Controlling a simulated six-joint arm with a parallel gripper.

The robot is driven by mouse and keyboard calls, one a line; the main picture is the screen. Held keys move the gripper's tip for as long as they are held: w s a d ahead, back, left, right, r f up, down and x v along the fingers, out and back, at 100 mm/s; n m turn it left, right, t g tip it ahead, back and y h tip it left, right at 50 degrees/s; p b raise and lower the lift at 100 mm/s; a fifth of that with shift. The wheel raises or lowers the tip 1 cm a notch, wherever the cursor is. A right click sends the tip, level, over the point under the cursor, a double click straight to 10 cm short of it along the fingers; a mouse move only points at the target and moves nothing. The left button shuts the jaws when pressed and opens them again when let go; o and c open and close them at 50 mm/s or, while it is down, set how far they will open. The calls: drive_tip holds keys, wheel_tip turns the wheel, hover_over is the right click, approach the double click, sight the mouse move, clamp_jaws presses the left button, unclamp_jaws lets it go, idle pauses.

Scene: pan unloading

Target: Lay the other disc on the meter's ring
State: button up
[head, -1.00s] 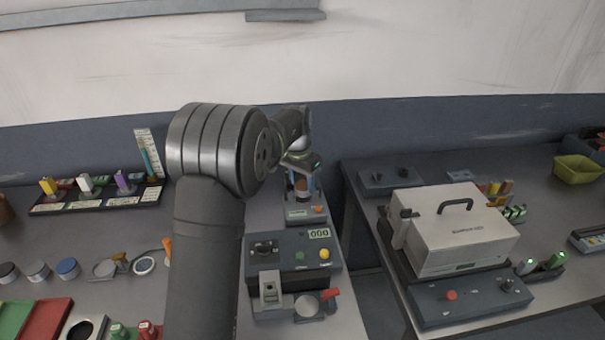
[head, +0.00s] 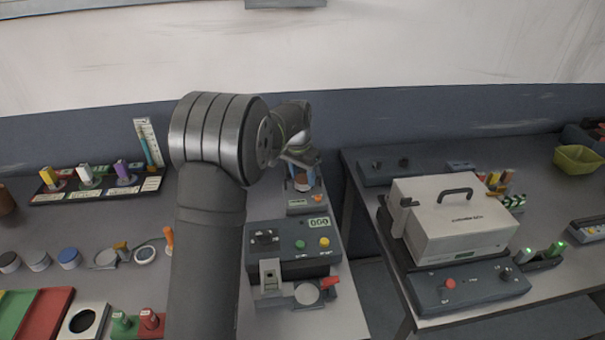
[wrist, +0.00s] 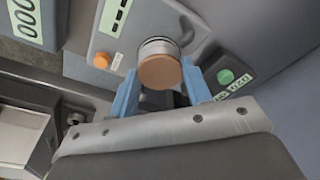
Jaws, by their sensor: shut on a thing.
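My gripper (wrist: 160,82) has its two blue fingers on either side of a brown-topped disc (wrist: 160,72) and is shut on it. In the head view the disc (head: 303,184) shows small under my wrist, above the small meter (head: 305,205) at the back of the middle bench. The wrist view shows this meter's grey top (wrist: 120,35) with a pale display and an orange button. A silvery round edge (wrist: 158,46) shows just beyond the disc. Whether it is the meter's ring, and whether the disc touches it, I cannot tell.
A larger control box (head: 295,245) with a numeric display stands in front of the meter. A green button box (wrist: 228,78) is at the right in the wrist view. Black, grey and blue round pots (head: 69,258) stand on the left bench. A white cased machine (head: 455,220) stands right.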

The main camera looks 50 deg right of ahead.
drive_tip(key=shift+f, duration=0.25)
drive_tip(key=o, duration=1.1)
drive_tip(key=shift+o, duration=0.2)
wheel_tip(320, 180, up, 17)
drive_tip(key=a, duration=0.2)
drive_tip(key=shift+a, duration=0.3)
drive_tip(key=d+f, duration=0.1)
drive_tip(key=f, duration=1)
drive_tip(key=d+f, duration=0.1)
drive_tip(key=f, duration=0.5)
drive_tip(key=shift+d, duration=0.3)
